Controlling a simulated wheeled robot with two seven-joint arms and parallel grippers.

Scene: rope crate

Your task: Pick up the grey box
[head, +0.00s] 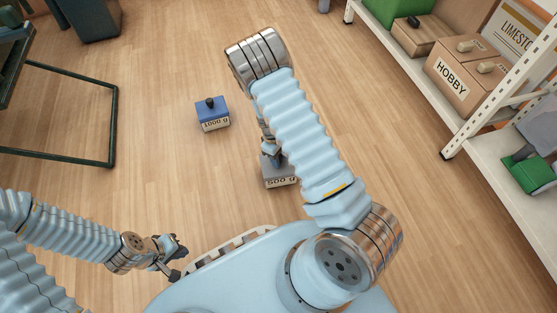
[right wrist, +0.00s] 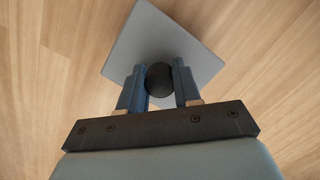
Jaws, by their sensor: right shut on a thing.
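The grey box (head: 281,180) stands on the wooden floor in front of my base, with lettering on its front face. My right arm partly covers it in the head view. In the right wrist view the grey box (right wrist: 165,45) lies below the fingers, with a dark round knob (right wrist: 160,80) on its top. My right gripper (right wrist: 159,84) is shut on this knob, one finger on each side. My left gripper (head: 178,260) is at the lower left, away from the box; its finger gap is too small to make out.
A blue box (head: 212,112) with a dark knob stands on the floor left of the grey box. A white shelf (head: 450,115) with boxes is at the right. A dark metal frame (head: 113,120) stands at the left. The floor between is clear.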

